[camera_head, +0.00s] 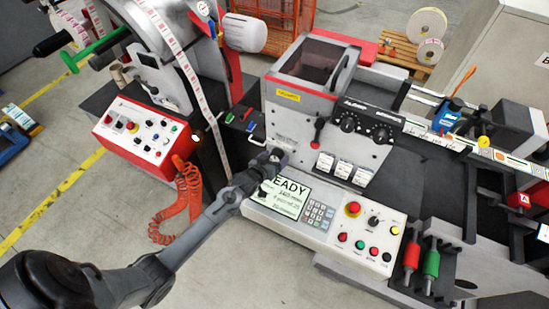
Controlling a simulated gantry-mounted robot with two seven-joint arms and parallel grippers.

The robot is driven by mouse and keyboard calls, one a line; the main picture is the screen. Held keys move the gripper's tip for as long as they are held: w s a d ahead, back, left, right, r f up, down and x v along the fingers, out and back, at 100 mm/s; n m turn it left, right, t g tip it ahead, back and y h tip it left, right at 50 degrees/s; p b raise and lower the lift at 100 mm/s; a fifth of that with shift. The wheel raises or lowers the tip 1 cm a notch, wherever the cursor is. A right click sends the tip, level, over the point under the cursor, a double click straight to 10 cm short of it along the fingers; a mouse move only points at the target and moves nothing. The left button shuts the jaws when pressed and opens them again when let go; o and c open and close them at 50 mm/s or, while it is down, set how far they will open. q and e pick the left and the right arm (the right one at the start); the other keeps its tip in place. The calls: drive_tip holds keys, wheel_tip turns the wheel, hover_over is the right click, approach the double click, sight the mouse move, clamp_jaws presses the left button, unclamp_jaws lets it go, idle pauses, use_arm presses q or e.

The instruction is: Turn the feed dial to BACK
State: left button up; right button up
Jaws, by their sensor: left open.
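A white control panel (290,222) at the lower middle has a lit screen (281,195), a keypad, a red mushroom button (353,209) and a small black rotary knob (373,222) with a pale pointer. Two larger black dials (348,123) sit on the upright grey machine face above it. The lettering is too small to tell which one is the feed dial or where it points. My left gripper (274,157) is open in front of the machine face, above the screen's upper left corner. It is apart from all these dials. My right gripper is out of view.
A red-fronted button box (148,137) with a coiled orange cable (184,195) stands at left. Red and green handled tools (411,256) stand right of the panel. A label strip (204,100) hangs near my left arm. Floor in front is clear.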

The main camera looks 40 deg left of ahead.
use_arm(q)
drive_tip(key=shift+w, duration=0.1)
drive_tip(key=c, duration=1)
drive_tip(key=shift+c, duration=0.2)
drive_tip(key=shift+a, duration=0.1)
drive_tip(key=shift+n+t+h+p, duration=0.3)
drive_tip(key=shift+n+h+p, duration=0.3)
drive_tip(key=shift+n, duration=0.5)
drive_tip(key=shift+a+f+n+t+h, duration=0.15)
drive_tip(key=shift+n+t+h, duration=0.45)
drive_tip(key=shift+n+h, duration=0.7)
drive_tip(key=shift+n+y, duration=0.3)
drive_tip(key=shift+n, duration=0.1)
